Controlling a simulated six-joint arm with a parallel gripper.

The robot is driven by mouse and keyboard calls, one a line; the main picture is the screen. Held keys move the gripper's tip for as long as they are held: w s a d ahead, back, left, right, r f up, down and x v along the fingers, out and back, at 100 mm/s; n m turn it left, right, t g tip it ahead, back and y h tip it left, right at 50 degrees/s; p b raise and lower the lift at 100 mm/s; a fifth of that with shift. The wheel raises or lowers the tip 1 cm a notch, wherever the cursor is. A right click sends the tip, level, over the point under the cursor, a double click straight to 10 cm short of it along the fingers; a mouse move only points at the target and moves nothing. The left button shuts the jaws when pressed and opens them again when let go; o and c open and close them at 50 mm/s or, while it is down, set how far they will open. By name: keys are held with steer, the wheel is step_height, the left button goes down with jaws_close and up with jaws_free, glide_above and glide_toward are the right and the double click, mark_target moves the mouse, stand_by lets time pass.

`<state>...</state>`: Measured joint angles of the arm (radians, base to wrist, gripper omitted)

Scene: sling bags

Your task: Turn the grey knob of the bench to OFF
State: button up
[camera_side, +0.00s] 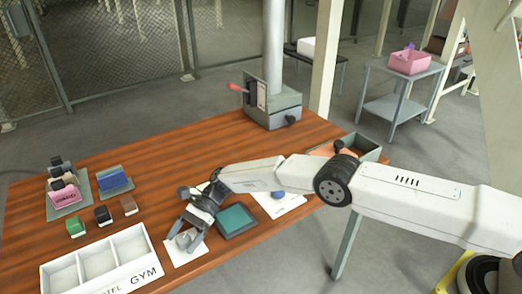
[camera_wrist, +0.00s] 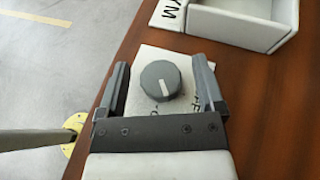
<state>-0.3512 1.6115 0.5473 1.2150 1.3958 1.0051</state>
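The grey knob (camera_wrist: 160,80) sits on a white plate (camera_wrist: 150,57) on the wooden bench, with a white pointer line on its top. My gripper (camera_wrist: 161,84) is open, with one finger on each side of the knob and a gap on both sides. In the side view the knob (camera_side: 184,241) shows at the bench's front, with my gripper (camera_side: 188,228) over it.
A white sectioned tray (camera_side: 100,262) marked GYM stands left of the plate. A teal pad in a dark tray (camera_side: 236,220) lies right of my gripper. Small coloured blocks (camera_side: 103,216) and racks stand at the left. The bench middle (camera_side: 170,160) is clear.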

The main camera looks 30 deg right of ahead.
steer(key=shift+v, duration=3.95)
steer(key=shift+a+r, duration=0.1)
steer(key=shift+s+a+r+m+t+y, duration=0.1)
steer(key=shift+a+r+m+t+y, duration=0.15)
steer(key=shift+t, duration=0.2)
steer(key=shift+a+m+t+y, duration=0.2)
steer(key=shift+m+t+y, duration=0.15)
steer(key=shift+t, duration=0.1)
steer(key=shift+s+a+r+m+t, duration=0.15)
steer(key=shift+s+m+t, duration=0.2)
steer(key=shift+m+t, duration=0.55)
steer(key=shift+s+d+m+t, duration=0.25)
steer(key=shift+s+m+t, duration=0.45)
steer(key=shift+m+t, duration=0.25)
steer(key=shift+s+d+f+m+t, duration=0.5)
steer(key=shift+s+m+t, duration=0.05)
steer(key=shift+s+t, duration=0.2)
steer(key=shift+a+f, duration=0.1)
